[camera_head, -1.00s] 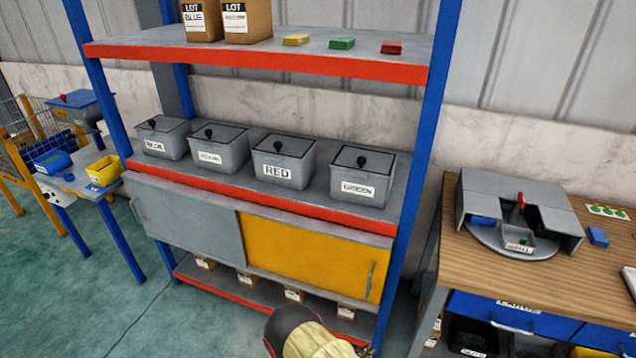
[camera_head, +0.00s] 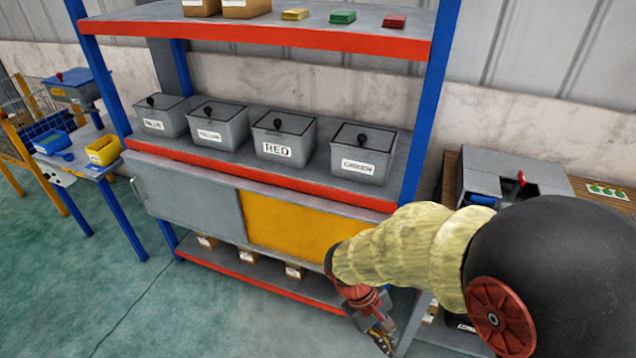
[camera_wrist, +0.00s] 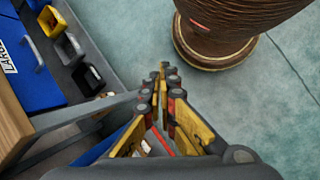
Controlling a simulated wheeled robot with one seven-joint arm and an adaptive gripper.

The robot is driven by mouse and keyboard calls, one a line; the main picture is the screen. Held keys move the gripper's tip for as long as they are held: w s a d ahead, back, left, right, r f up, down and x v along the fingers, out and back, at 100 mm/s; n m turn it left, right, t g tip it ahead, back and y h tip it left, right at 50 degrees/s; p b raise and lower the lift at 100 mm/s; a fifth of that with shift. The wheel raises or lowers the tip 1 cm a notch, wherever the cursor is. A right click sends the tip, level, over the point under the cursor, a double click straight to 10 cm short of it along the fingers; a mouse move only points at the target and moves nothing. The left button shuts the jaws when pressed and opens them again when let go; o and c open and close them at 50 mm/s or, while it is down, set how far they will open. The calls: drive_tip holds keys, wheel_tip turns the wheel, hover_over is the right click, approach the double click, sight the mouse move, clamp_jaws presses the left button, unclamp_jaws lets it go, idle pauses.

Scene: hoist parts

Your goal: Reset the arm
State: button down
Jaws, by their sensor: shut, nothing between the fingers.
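My gripper (camera_head: 383,338) hangs at the end of my arm in the head view, low in front of the shelf's right end, pointing down. In the wrist view my gripper (camera_wrist: 160,72) shows its yellow and dark fingers together, with nothing between them. It is clear of the shelf contents and over open space above the floor. My arm's yellowish sleeve and a large dark joint cover much of the right side of the head view and hide most of the workbench.
The blue-and-red shelf (camera_head: 260,180) holds several lidded grey bins, including the RED bin (camera_head: 283,135). Its lower part has a yellow sliding door (camera_head: 290,228). A wooden workbench (camera_head: 449,175) is at right. A brown round object (camera_wrist: 220,30) stands on the green floor (camera_wrist: 270,100).

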drive_tip(key=s+d+r+m+t+y, duration=0.1)
drive_tip(key=s+r+m+t+y, duration=0.1)
drive_tip(key=r, duration=0.9)
drive_tip(key=s+d+r+m+t+y, duration=0.2)
drive_tip(key=s+r+m+t, duration=0.1)
drive_tip(key=r, duration=0.8)
drive_tip(key=m+t, duration=0.1)
drive_tip(key=t, duration=0.1)
drive_tip(key=shift+d+r+t+y, duration=0.15)
drive_tip(key=shift+r+t+y, duration=0.15)
drive_tip(key=shift+r+t, duration=0.1)
drive_tip(key=shift+s+d+m, duration=0.1)
drive_tip(key=shift+d+m, duration=0.05)
drive_tip(key=shift+m, duration=0.15)
